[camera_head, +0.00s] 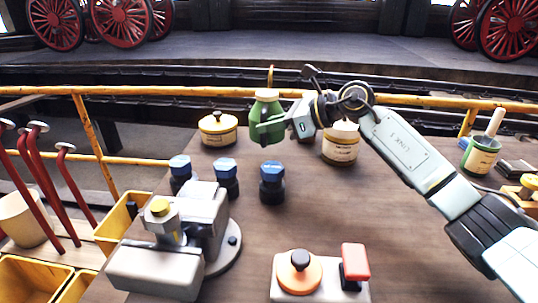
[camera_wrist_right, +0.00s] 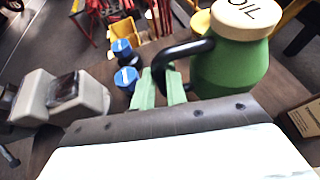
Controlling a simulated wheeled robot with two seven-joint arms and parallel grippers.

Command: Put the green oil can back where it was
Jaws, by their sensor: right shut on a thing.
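The green oil can (camera_head: 266,106) is near the back edge of the workbench in the head view, roughly upright, with a thin brass spout on top. In the right wrist view the can (camera_wrist_right: 232,68) shows its cream lid marked OIL and its black handle. My right gripper (camera_head: 272,128) reaches it from the right. In the right wrist view its green fingers (camera_wrist_right: 162,88) are shut on the black handle. Whether the can's base touches the bench I cannot tell. My left gripper is not in view.
A yellow tin (camera_head: 218,130) stands left of the can and a cream-and-yellow jar (camera_head: 341,147) right of it. Several blue-capped bottles (camera_head: 272,183) and a grey vise (camera_head: 190,235) are nearer. A green pot (camera_head: 481,155) stands far right. The bench middle (camera_head: 310,215) is clear.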

